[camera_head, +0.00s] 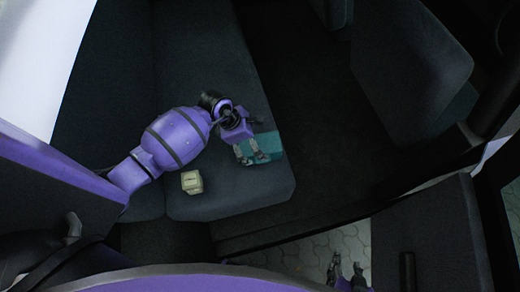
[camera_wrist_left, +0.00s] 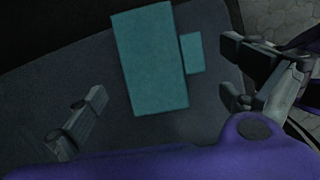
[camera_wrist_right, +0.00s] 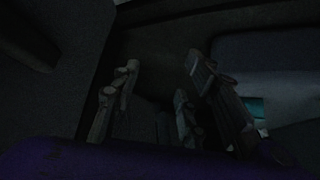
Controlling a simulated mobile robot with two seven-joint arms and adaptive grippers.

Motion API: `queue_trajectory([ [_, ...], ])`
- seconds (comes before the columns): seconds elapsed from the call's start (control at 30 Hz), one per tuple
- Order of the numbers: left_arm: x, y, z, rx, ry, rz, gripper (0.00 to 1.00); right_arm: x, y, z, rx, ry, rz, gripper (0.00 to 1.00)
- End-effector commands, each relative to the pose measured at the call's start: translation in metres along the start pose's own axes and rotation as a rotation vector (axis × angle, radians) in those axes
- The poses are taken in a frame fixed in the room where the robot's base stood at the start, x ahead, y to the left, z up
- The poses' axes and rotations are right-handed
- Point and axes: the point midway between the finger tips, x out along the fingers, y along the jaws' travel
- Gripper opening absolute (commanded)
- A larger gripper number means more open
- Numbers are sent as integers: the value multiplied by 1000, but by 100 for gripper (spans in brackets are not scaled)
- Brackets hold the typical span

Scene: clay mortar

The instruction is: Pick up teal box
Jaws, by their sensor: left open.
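The teal box (camera_head: 268,146) lies on the dark grey seat near its right edge. In the left wrist view the teal box (camera_wrist_left: 150,58) shows as a large block, with a smaller teal piece (camera_wrist_left: 192,53) beside its right side. My left gripper (camera_head: 251,158) is open and over the box's near left part, hiding some of it. My right gripper (camera_head: 346,265) is at the bottom of the head view, well away from the box, open and empty.
A small pale yellow box (camera_head: 192,182) sits on the seat below my left arm. Another dark seat (camera_head: 410,70) stands at the upper right, across a dark floor gap (camera_head: 325,120). Paving (camera_head: 310,250) shows beyond the sill at the bottom.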

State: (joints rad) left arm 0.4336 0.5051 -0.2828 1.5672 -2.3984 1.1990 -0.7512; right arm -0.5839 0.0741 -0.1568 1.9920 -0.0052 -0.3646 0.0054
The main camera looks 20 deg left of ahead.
Motion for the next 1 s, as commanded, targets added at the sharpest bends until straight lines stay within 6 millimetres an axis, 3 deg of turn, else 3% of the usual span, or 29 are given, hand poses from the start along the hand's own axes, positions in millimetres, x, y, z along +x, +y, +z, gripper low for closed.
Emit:
queue_trajectory([
  [0.3, 42, -5, 2, -7, -7, -4, 100, 3, -1, -14, -4, 25, -3, 40],
  [0.43, 60, -5, 1, -6, -6, -3, 100, 5, -1, -11, -5, 21, -4, 40],
  [0.73, 66, -4, 1, -3, -6, -1, 100, 6, 0, -7, -9, 12, -4, 40],
  [1.0, 66, -4, 1, -3, -6, -1, 67, 4, 0, -2, -7, 5, -2, 40],
])
